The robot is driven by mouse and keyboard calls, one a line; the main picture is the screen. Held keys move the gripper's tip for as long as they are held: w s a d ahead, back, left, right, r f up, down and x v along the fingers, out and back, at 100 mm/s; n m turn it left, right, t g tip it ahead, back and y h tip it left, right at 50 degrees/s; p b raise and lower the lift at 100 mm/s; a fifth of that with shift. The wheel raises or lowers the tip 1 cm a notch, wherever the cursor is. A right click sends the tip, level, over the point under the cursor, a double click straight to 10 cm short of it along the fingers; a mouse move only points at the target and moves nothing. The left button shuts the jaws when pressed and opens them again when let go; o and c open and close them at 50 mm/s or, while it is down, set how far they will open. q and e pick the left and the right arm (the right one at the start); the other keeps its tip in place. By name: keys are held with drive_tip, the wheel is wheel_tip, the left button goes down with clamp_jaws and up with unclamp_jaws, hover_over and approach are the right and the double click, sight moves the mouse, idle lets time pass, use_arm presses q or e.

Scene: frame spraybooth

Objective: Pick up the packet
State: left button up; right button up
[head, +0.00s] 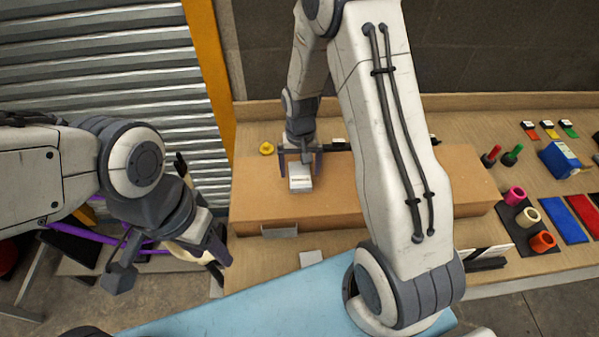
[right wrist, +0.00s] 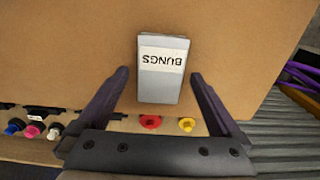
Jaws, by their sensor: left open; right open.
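The packet (head: 300,178) is a small grey box-like pack with a white label. It lies on the brown cardboard-coloured box (head: 263,196) on the bench. In the right wrist view the label on the packet (right wrist: 162,82) reads "BUNGS", upside down. My right gripper (head: 300,165) is over the packet from above. In the right wrist view its two fingers (right wrist: 159,90) are apart, one on each side of the packet with gaps between.
A yellow knob (head: 267,148) sits behind the box. At the right are a blue box (head: 559,159), coloured rolls (head: 529,217) and a blue mat (head: 577,218). A light blue surface (head: 250,300) lies in front. A ribbed shutter (head: 100,65) stands at the left.

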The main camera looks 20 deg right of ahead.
drive_tip(key=shift+a+f, duration=0.1)
drive_tip(key=shift+f, duration=0.45)
drive_tip(key=c, duration=1.3)
drive_tip(key=shift+r, duration=0.15)
